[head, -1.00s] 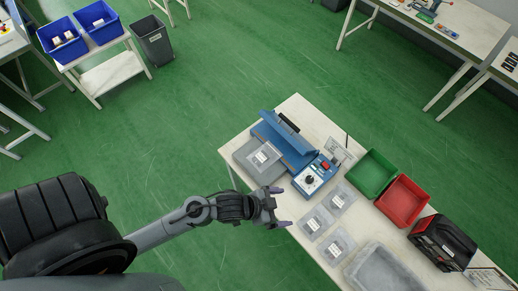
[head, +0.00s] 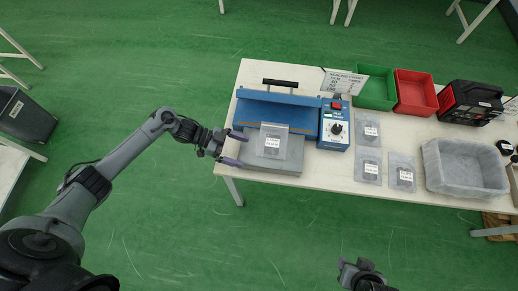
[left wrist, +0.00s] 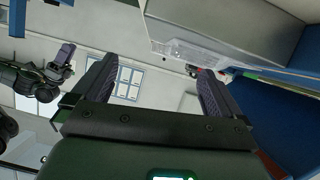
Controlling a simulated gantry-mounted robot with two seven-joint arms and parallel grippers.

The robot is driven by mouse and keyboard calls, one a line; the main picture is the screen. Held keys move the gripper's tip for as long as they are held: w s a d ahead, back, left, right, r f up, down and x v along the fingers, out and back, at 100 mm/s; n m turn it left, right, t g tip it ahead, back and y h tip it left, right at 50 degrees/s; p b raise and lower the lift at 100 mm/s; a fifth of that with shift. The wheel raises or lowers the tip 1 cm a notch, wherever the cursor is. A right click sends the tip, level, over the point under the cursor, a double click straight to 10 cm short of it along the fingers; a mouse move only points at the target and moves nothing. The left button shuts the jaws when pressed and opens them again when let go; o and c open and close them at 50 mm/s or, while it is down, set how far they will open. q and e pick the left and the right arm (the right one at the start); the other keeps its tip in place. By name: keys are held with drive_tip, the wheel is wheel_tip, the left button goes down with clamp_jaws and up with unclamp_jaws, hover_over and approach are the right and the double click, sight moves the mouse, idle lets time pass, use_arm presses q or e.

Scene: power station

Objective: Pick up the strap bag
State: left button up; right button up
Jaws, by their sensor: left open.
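A clear bag with a white label (head: 272,143) lies on the grey plate of the blue sealer (head: 262,108). Several similar labelled bags lie on the table right of the sealer, such as one front left (head: 368,168), one front right (head: 401,172) and one behind (head: 368,130). The labels are too small to read, so I cannot tell which is the strap bag. My left gripper (head: 235,149) is open and empty at the plate's left edge, left of the bag on it. Its spread fingers show in the left wrist view (left wrist: 157,88). My right gripper (head: 356,270) is at the bottom, away from the table.
The white table (head: 315,180) also carries a green bin (head: 375,88), a red bin (head: 415,92), a grey tray (head: 465,168) and a black and red case (head: 470,101). A sign (head: 343,82) stands behind the sealer's control box. The green floor in front is clear.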

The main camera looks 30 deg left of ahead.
use_arm(q)
drive_tip(key=b, duration=0.2)
approach(274, 143)
drive_tip(key=shift+s+a+f+m+t, duration=0.2)
drive_tip(key=shift+s+a+m+t, duration=0.1)
drive_tip(key=shift+s+a, duration=0.5)
drive_tip(key=shift+w+d, duration=0.25)
drive_tip(key=shift+d, duration=0.1)
drive_tip(key=shift+w+d, duration=0.15)
drive_tip(key=shift+d, duration=0.15)
drive_tip(key=x, duration=0.3)
drive_tip(key=shift+w+d+f, duration=0.1)
drive_tip(key=shift+d+f, duration=0.05)
drive_tip(key=shift+d, duration=0.15)
drive_tip(key=shift+w+d+f, duration=0.1)
drive_tip(key=shift+d, duration=0.2)
drive_tip(key=shift+r+x, duration=0.2)
drive_tip(key=shift+x, duration=2.15)
drive_tip(key=shift+w, duration=0.15)
use_arm(e)
drive_tip(key=f, duration=0.2)
drive_tip(key=d+f, duration=0.1)
drive_tip(key=shift+w+f, duration=0.25)
drive_tip(key=shift+w, duration=0.05)
drive_tip(key=shift+d, duration=0.1)
